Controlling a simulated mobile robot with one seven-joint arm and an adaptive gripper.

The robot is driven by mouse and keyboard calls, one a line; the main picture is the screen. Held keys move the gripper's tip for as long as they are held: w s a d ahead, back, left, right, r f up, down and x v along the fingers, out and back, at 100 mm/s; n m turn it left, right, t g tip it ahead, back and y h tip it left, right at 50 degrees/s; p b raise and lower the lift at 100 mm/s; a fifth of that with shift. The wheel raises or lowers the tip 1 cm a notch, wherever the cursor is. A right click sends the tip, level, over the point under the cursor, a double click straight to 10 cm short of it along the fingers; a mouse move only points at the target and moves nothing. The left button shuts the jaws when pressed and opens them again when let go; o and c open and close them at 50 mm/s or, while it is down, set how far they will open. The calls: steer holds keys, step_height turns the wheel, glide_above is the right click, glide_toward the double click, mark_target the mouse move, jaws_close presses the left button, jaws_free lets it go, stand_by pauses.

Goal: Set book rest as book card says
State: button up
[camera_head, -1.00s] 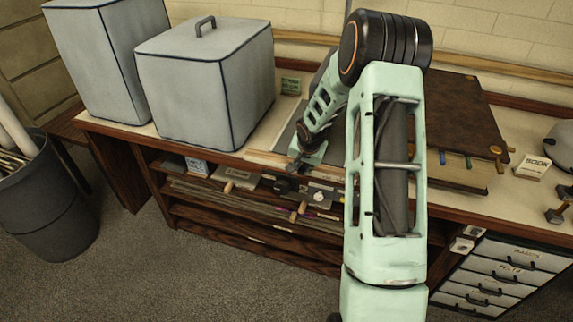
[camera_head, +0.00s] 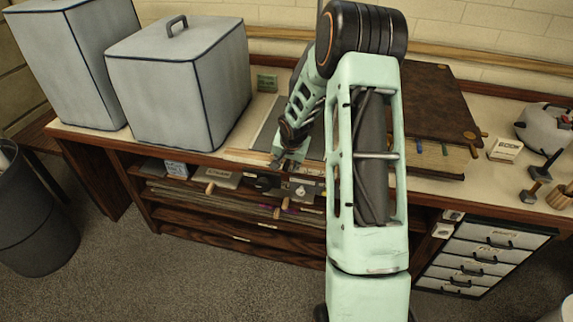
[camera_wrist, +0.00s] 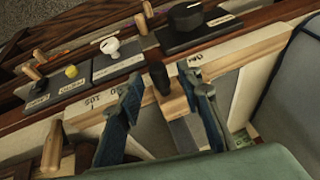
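A small white card (camera_head: 505,149) with dark lettering that looks like "BOOK" stands on the bench at the right. Its finer text is unreadable. A large brown book (camera_head: 432,100) with coloured tabs lies beside it. I cannot tell which part is the book rest. My gripper (camera_wrist: 160,78) is at the bench's front edge, its blue fingers apart on either side of a black-topped wooden slider (camera_wrist: 157,75). The slider sits by a pale wooden rail (camera_wrist: 235,52) with printed marks. A gap shows at the left finger; contact at the right finger is unclear.
Control plates with a black knob (camera_wrist: 186,15), a white knob (camera_wrist: 110,45) and a yellow knob (camera_wrist: 71,71) lie beyond the rail. Grey covered boxes (camera_head: 180,85) fill the bench's left. Labelled drawers (camera_head: 483,258) are below right. A dark bin (camera_head: 35,220) stands on the floor.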

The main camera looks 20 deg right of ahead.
steer(key=d+v, duration=0.1)
steer(key=v, duration=1.1)
steer(key=shift+a, duration=0.45)
steer(key=shift+w+a, duration=0.1)
